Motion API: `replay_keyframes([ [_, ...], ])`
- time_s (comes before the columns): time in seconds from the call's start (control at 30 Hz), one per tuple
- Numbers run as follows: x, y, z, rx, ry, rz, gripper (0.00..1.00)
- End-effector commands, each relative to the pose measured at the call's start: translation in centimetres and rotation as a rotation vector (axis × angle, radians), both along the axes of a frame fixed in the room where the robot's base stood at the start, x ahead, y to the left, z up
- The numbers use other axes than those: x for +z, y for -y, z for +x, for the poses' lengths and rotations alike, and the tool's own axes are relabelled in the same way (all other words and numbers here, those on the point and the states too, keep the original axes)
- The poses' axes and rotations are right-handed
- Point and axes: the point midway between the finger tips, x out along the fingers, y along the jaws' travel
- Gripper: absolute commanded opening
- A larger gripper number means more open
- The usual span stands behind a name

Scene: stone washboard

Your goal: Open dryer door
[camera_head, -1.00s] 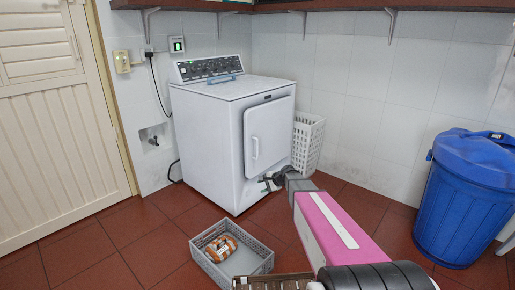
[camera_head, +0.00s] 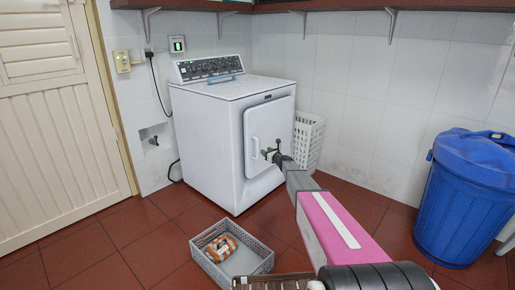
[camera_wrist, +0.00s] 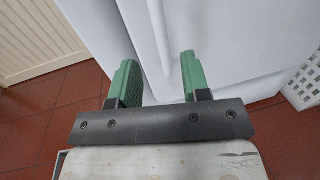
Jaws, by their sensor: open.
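The white dryer (camera_head: 205,140) stands against the tiled wall. Its front door (camera_head: 280,120) looks shut and fills much of the wrist view (camera_wrist: 235,45). A white vertical handle (camera_head: 255,148) is on the left side of the door. My gripper (camera_head: 268,154) is at the door front, close to the lower part of the handle. In the wrist view, its green fingers (camera_wrist: 158,75) are apart, with the white handle bar (camera_wrist: 158,30) showing between them. I cannot tell whether either finger touches it.
A grey crate (camera_head: 265,266) with an orange-brown package (camera_head: 220,248) sits on the floor in front. A white basket (camera_head: 308,140) stands right of the dryer. A blue bin (camera_head: 465,205) is at the right.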

Motion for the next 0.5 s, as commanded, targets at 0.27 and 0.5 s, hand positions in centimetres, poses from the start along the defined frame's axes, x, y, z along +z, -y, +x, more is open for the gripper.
replay_keyframes([
  [0.27, -0.1, -2.5, 4.0, 0.002, 0.001, -0.003, 0.43],
  [0.5, -0.1, -4.6, 7.1, 0.001, 0.001, -0.003, 0.43],
])
